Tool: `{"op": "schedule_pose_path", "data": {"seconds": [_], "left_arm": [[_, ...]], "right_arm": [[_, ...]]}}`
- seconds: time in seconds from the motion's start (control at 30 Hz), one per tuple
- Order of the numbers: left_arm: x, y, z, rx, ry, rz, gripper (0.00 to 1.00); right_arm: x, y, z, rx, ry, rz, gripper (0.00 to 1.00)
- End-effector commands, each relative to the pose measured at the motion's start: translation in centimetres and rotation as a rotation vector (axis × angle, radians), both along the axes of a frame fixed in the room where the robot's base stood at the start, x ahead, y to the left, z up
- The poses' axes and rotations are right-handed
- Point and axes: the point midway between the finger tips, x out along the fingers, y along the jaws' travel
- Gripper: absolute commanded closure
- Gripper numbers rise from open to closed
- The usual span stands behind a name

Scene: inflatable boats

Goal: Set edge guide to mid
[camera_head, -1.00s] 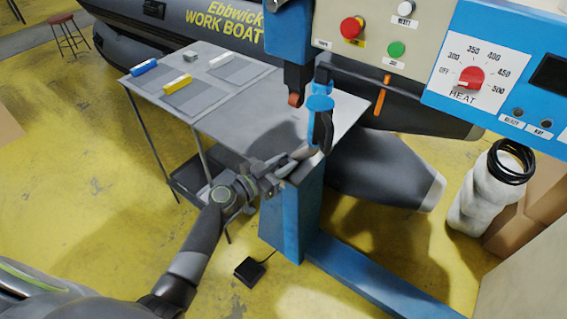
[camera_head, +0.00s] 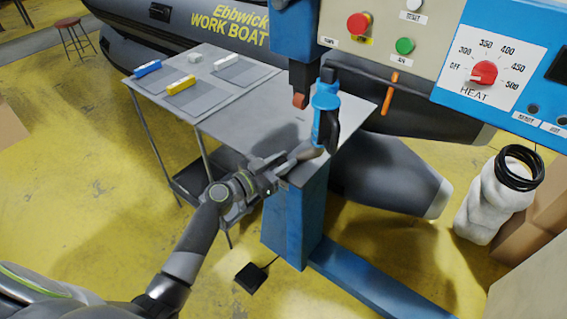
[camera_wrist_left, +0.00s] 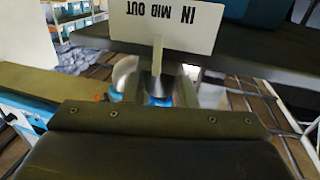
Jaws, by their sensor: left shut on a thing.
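A white label printed IN MID OUT (camera_wrist_left: 190,28) shows upside down in the left wrist view. A thin pale pointer (camera_wrist_left: 158,55) stands in front of it, near the word MID. My left gripper (camera_wrist_left: 160,88) is below the label, shut on a small part of the edge guide, mostly hidden between the fingers. A bit of blue shows behind them. In the head view my left gripper (camera_head: 308,152) is at the table's front right corner, beside the blue and black lower arm of the machine. The label is not visible there. My right gripper is not in view.
The grey table (camera_head: 270,115) carries a blue block (camera_head: 147,68), a yellow block (camera_head: 181,85) and flat grey patches. The blue machine post (camera_head: 300,220) and HEAT panel (camera_head: 490,75) are at the right. A black pedal (camera_head: 250,277) lies on the floor.

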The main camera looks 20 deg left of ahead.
Motion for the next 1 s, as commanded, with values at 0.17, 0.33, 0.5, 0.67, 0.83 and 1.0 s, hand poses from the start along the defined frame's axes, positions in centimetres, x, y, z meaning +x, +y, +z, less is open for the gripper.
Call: {"op": "schedule_pose_path", "data": {"seconds": [0.17, 0.33, 0.5, 0.67, 0.83, 1.0], "left_arm": [[0.0, 0.0, 0.0, 0.001, 0.000, 0.000, 0.56], [0.0, 0.0, 0.0, 0.001, 0.001, -0.001, 0.56], [-0.3, 0.2, -0.1, 0.001, 0.000, -0.001, 0.56], [-1.8, 1.2, -0.3, 0.004, 0.000, 0.000, 0.56], [-4.6, 3.0, -0.5, 0.006, 0.000, 0.000, 0.56], [-7.9, 5.0, -0.6, 0.008, 0.001, -0.003, 0.56]], "right_arm": [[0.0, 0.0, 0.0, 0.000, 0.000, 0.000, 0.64], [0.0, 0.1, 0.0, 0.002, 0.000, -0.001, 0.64], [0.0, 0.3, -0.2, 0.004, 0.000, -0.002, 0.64], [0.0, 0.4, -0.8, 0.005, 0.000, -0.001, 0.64], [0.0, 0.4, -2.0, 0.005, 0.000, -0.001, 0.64], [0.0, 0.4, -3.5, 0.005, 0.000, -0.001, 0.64]]}}
